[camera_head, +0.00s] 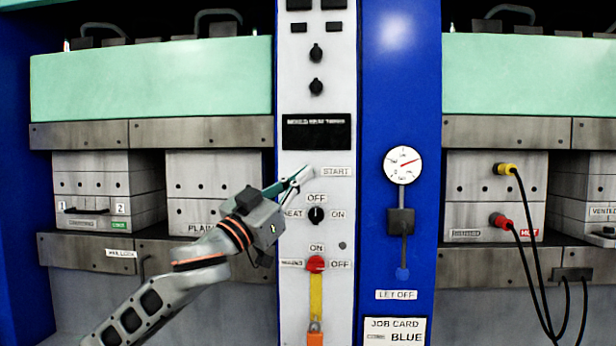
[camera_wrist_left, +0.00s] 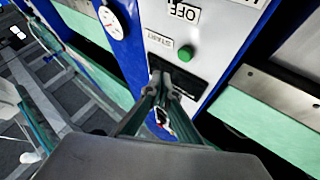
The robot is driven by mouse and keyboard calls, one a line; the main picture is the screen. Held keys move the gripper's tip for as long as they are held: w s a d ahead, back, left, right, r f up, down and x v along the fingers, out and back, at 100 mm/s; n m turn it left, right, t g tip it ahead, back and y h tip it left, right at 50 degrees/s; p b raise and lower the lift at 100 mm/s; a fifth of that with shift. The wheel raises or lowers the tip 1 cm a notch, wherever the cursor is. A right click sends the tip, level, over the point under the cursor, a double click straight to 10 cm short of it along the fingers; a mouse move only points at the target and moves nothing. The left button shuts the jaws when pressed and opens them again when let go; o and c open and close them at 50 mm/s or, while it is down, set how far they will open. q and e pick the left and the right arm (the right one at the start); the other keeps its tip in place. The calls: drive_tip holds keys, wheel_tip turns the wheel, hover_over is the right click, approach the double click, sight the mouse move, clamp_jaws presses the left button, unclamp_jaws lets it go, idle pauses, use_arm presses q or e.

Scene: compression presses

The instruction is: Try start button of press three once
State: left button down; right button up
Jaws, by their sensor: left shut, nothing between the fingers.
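The white control panel (camera_head: 341,245) stands between two presses and carries a START label (camera_head: 337,172). In the left wrist view a round green button (camera_wrist_left: 185,53) sits beside the START label (camera_wrist_left: 160,39). In the head view my fingertips hide the button. My left gripper (camera_head: 304,173) is shut and empty, with its tips just left of the START label. In the left wrist view its tips (camera_wrist_left: 165,85) show below the button in the picture, apart from it. My right gripper is in neither view.
Below START are a black heat selector (camera_head: 316,215) and a red switch (camera_head: 316,263) above a yellow strip and an orange padlock (camera_head: 315,337). A gauge (camera_head: 403,165), a lever marked LET OFF (camera_head: 396,295) and a BLUE job card (camera_head: 394,331) are right. Black cables (camera_head: 541,270) hang farther right.

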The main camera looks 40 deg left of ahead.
use_arm(q)
drive_tip(key=w+a, duration=0.1)
drive_tip(key=w, duration=0.2)
drive_tip(key=shift+a+p, duration=0.3)
drive_tip(key=shift+a, duration=0.1)
idle(0.8)
drive_tip(key=shift+r, duration=0.1)
idle(0.3)
drive_tip(key=shift+w+a, duration=0.2)
drive_tip(key=shift+w, duration=0.1)
drive_tip(key=shift+w+a+p, duration=0.25)
drive_tip(key=shift+w+p, duration=0.15)
drive_tip(key=shift+p, duration=0.05)
idle(0.8)
drive_tip(key=shift+s+d, duration=0.45)
drive_tip(key=shift+s, duration=0.3)
